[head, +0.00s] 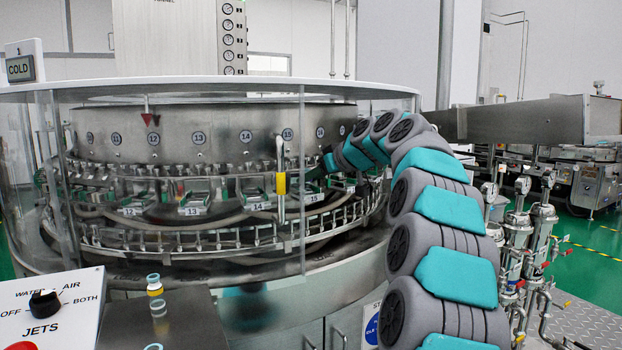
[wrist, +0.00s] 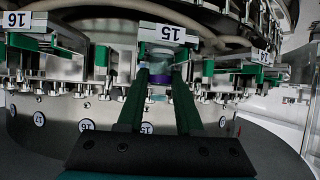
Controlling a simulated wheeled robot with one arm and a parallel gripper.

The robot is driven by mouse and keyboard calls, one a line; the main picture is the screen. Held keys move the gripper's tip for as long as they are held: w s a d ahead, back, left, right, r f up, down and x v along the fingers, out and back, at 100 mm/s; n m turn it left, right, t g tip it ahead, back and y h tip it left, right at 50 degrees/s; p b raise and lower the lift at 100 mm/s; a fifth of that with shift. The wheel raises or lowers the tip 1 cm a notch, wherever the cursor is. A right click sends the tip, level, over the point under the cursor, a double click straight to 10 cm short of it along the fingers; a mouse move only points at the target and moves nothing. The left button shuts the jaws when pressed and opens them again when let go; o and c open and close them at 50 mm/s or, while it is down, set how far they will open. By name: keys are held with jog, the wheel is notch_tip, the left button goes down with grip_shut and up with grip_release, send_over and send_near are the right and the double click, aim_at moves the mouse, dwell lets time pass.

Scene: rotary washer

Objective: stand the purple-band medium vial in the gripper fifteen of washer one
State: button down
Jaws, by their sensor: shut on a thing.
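My gripper (wrist: 161,82) is shut on the purple-band medium vial (wrist: 160,78). The purple band and pale glass show between its two dark fingers in the wrist view. The vial is right at gripper fifteen, under its number plate 15 (wrist: 163,34). I cannot tell whether the vial is seated in gripper fifteen or just in front of it. In the head view, plate 15 (head: 314,197) sits on the rotary washer (head: 215,130), and my arm reaches in from the right toward it. The vial is hidden there.
Plates 14 (wrist: 262,57) and 16 (wrist: 17,19) mark the neighbouring washer grippers close on either side. A yellow-band vial (head: 154,285) stands on the metal counter (head: 190,330).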

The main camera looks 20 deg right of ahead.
jog(key=shift+f, duration=0.2)
jog(key=c, duration=0.6)
grip_release()
jog(key=shift+o, duration=0.2)
jog(key=shift+r, duration=0.1)
jog(key=shift+r+p, duration=0.35)
jog(key=shift+p, duration=0.05)
jog(key=b+v, duration=0.1)
jog(key=v, duration=1.1)
jog(key=shift+f, duration=0.15)
